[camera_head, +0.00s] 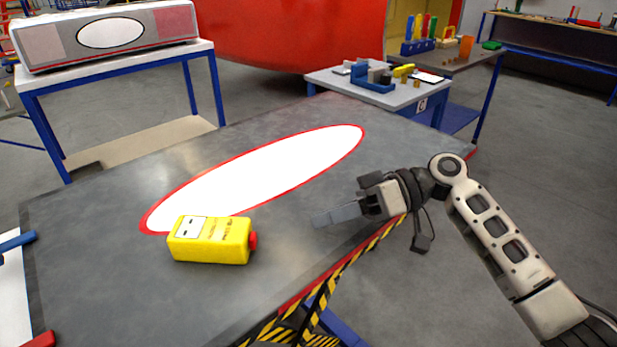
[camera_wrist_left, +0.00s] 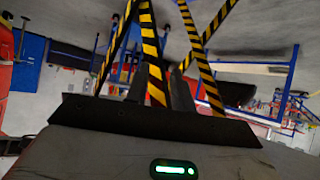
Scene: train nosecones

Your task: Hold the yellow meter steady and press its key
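The yellow meter (camera_head: 210,241) lies on the grey table in the head view, with a pale label on top. Its red key (camera_head: 253,240) sticks out of its right end. My right gripper (camera_head: 316,219) is to the right of the meter, above the table's near right edge, pointing left towards the key. Its fingers look closed together and empty, with a clear gap to the key. My left gripper is outside the head view. In the left wrist view its two dark fingers (camera_wrist_left: 160,88) stand apart with nothing held between them, and the meter does not show.
The grey table (camera_head: 100,290) has a white oval with a red rim (camera_head: 265,175) behind the meter. Yellow-black striped legs (camera_head: 320,300) stand below its near edge. A white sheet (camera_head: 12,300) lies at the left. A side table (camera_head: 400,98) with parts stands behind.

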